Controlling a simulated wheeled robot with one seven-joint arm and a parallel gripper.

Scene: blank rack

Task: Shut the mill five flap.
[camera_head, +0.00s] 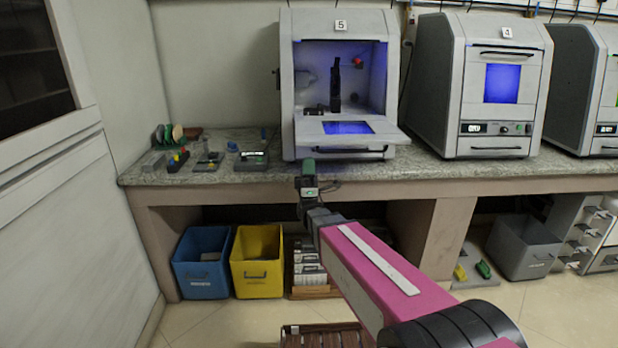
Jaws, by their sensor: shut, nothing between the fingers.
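The mill five (339,19) is a grey box-shaped machine labelled 5, standing on the counter. Its flap (390,134) is open and folded down level at the front, with a blue window and a dark handle (346,150) along its front edge. The lit interior shows a dark upright spindle part and a red knob. My gripper (308,166) is just below and to the left of the flap's front edge, near the handle's left end. Its fingers are shut and seem empty; I cannot tell whether they touch the flap.
A second mill (500,60) labelled 4, with its flap shut, stands to the right, and another is beyond it. Small tools and parts lie on the counter (225,178) at left. A blue bin (203,240) and yellow bin (258,240) stand below. A grey bin (524,238) is at right.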

